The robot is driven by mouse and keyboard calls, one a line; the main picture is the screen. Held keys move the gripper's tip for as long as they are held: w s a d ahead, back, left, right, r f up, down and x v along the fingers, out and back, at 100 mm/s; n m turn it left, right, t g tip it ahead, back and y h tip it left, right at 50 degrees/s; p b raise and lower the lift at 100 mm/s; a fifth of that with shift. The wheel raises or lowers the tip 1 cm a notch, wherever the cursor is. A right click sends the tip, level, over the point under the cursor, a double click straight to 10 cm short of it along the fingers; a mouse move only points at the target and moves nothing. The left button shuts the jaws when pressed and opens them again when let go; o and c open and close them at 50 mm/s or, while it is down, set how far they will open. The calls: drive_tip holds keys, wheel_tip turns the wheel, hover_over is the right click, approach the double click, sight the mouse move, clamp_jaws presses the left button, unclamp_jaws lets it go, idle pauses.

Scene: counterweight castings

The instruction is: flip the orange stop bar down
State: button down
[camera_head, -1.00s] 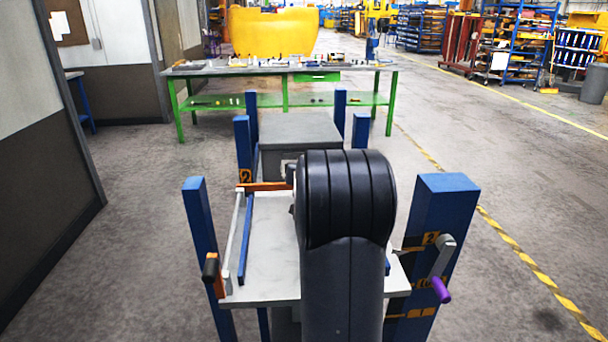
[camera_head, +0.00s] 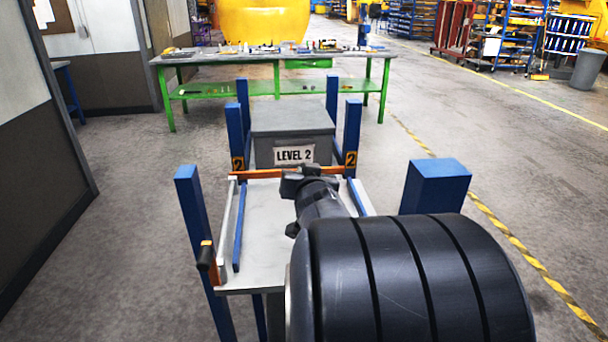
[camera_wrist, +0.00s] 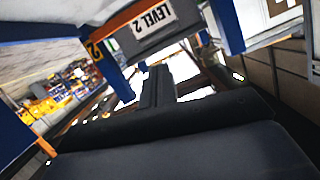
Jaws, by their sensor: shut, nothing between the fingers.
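The orange stop bar (camera_head: 262,174) lies level across the far end of the grey platform (camera_head: 262,215), in front of the grey box labelled LEVEL 2 (camera_head: 294,155). My gripper (camera_head: 300,174) is shut and empty at the middle of the bar and hides part of it. I cannot tell whether it touches the bar. In the wrist view, an orange strip (camera_wrist: 122,19) shows above the LEVEL 2 label, beyond the dark gripper fingers (camera_wrist: 156,88).
Blue posts stand around the platform, one at near left (camera_head: 192,225) and a thick one at right (camera_head: 436,188). A black-gripped lever (camera_head: 205,256) sits at the platform's left edge. A green workbench (camera_head: 275,88) stands behind. Open floor lies to the left.

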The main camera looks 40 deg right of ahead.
drive_tip(key=shift+v, duration=1.05)
drive_tip(key=shift+w, duration=0.15)
drive_tip(key=b+x, duration=0.1)
drive_tip(key=x, duration=1.3)
drive_tip(key=shift+d+f, duration=0.2)
drive_tip(key=shift+d, duration=0.1)
drive_tip(key=shift+s, duration=0.2)
